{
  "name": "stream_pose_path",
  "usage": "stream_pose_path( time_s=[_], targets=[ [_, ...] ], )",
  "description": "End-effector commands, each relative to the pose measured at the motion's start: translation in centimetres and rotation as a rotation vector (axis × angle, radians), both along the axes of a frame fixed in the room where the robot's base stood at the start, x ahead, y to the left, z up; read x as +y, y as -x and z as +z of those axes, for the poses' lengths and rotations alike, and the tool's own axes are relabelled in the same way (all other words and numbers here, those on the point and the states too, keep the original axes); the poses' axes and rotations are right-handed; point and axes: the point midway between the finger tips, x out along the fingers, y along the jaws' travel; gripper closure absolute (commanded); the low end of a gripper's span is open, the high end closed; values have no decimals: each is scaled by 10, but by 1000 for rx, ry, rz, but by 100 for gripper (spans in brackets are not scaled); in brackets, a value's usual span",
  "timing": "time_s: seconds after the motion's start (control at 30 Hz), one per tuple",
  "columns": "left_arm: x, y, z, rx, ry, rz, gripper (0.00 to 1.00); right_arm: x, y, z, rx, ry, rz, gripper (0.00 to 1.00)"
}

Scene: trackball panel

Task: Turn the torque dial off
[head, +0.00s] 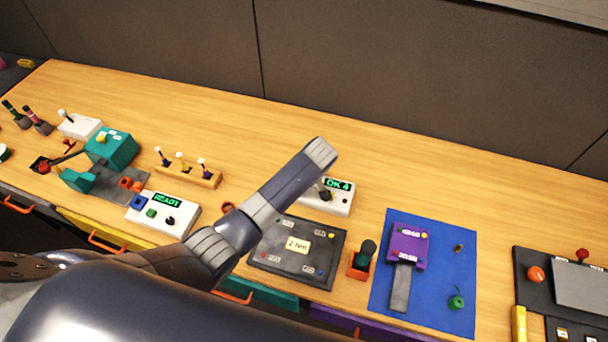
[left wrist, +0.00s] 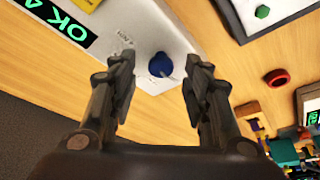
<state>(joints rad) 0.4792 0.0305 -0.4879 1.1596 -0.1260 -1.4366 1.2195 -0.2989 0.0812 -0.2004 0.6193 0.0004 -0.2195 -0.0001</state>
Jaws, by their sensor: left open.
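A white box (head: 342,203) with a green "OK 4" display stands mid-table, partly hidden behind my left arm. It fills the upper left of the left wrist view (left wrist: 125,25). A dark blue round knob (left wrist: 160,64) with a pale pointer sits near the box's edge; I take it for the torque dial. A small label beside it is too small to read. My left gripper (left wrist: 160,63) is open, one finger on each side of the knob, with gaps visible on both sides. I cannot tell its height above the knob. My right gripper is not in view.
A dark "2 Nm" panel (head: 270,262) lies in front of the box. A white "READY" box (head: 150,215) and a switch block (head: 205,178) stand to the left. A red ring (left wrist: 277,77) lies nearby. The table behind the box is clear up to the grey wall.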

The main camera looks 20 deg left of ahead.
Motion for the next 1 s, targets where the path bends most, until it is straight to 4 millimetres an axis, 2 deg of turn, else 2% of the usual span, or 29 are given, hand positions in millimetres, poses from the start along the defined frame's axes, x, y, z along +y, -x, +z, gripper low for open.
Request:
stream_pose_path(
  time_s=[0.3, 0.5, 0.7, 1.0],
  targets=[
    [-17, 16, 58, -4, 5, 0, 55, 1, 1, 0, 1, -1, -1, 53],
    [-25, 26, 88, -2, 2, 1, 55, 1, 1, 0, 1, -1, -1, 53],
    [-27, 29, 99, -1, 1, 2, 55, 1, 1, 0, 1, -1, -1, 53],
    [-27, 30, 99, 0, 0, 2, 55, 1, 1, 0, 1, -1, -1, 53]
  ],
)
